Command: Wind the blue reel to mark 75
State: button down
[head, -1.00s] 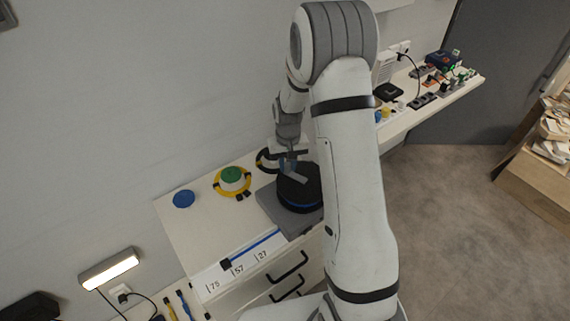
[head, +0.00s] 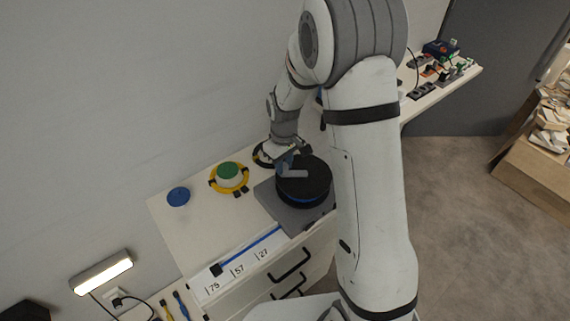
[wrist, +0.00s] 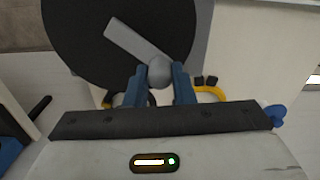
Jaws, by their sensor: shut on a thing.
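The blue reel (head: 302,198) has a black top and a blue band. It sits on a grey base plate (head: 272,206) on the white cabinet top. A grey crank arm (head: 295,174) lies across the reel. My gripper (wrist: 160,84) is shut on the crank's round grey knob (wrist: 159,70), with one blue finger on each side. A blue tape (head: 250,248) runs from the reel along a white scale marked 75, 57 and 27 (head: 238,270). Its black end (head: 216,270) lies between marks 57 and 75.
My arm hides the area right of the reel. A shelf with small devices (head: 436,82) runs along the wall behind.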

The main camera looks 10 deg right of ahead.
aim_at(289, 185)
jog(key=s+n, duration=0.1)
jog(key=n, duration=0.1)
jog(key=s+n+b, duration=0.1)
jog(key=shift+d+f+n+b, duration=0.15)
jog(key=shift+n+b, duration=0.15)
jog(key=shift+n, duration=0.1)
jog(key=shift+s+d+n+b, duration=0.15)
jog(key=shift+s+n+b, duration=0.3)
jog(key=shift+n, duration=0.55)
jog(key=shift+s+d+n+b, duration=0.15)
jog(key=shift+s+n+b, duration=0.15)
jog(key=shift+s+n, duration=0.5)
jog(key=shift+w+n, duration=0.15)
jog(key=shift+n, duration=0.15)
jog(key=c, duration=1.3)
grip_release()
jog(key=shift+o, duration=0.3)
notch_tip(289, 185, up, 8)
